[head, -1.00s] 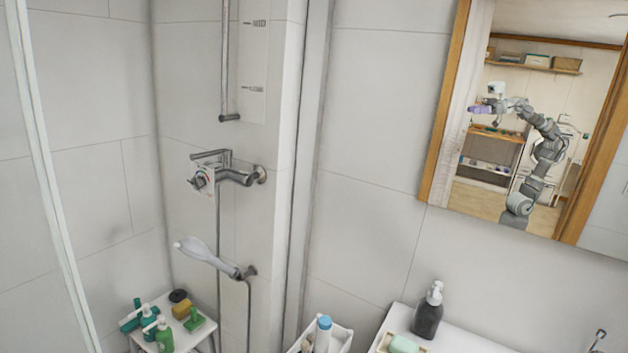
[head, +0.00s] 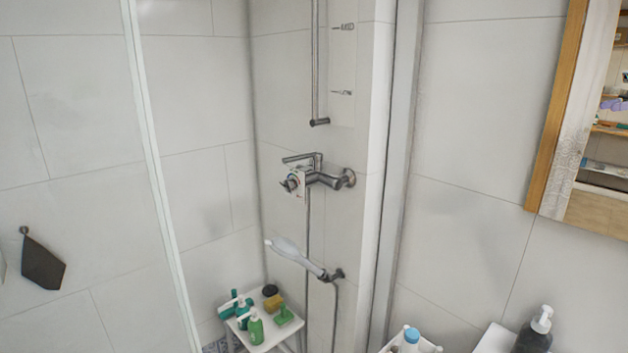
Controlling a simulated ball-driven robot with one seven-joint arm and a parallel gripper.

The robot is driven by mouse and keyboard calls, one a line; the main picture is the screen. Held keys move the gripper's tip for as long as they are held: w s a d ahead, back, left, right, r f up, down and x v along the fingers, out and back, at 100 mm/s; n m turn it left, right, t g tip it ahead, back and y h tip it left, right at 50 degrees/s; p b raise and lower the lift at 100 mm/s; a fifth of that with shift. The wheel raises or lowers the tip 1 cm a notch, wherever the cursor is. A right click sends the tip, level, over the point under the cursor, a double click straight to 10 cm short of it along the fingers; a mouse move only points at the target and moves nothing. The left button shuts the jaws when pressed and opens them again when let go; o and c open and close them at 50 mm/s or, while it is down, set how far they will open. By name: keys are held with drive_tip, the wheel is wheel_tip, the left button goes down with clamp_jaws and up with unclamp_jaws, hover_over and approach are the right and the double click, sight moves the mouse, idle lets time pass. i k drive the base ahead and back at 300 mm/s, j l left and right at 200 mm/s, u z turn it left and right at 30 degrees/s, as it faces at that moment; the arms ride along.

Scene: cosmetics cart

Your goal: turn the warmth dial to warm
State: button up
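The shower mixer (head: 325,178) is a grey metal fitting on the tiled wall, near the middle of the head view. A small round dial (head: 291,182) sits at its left end, in front of a pale plate with small coloured marks. The dial is too small and far to read its setting. A lever handle (head: 299,157) sticks out to the left above it. My gripper does not show directly. Only a small purple patch shows in the mirror at the right edge, too little to tell its state.
A hand shower (head: 295,256) hangs below the mixer. A white stool (head: 262,342) with green bottles stands beneath. A screen edge (head: 158,170) runs down the left. A mirror (head: 600,185), a dark pump bottle (head: 533,339) and a white caddy (head: 428,346) are at right.

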sight(289, 186)
drive_tip(key=i+j+u, duration=0.15)
drive_tip(key=i, duration=0.7)
drive_tip(key=i+j+u, duration=0.1)
drive_tip(key=i, duration=0.8)
drive_tip(key=j, duration=0.1)
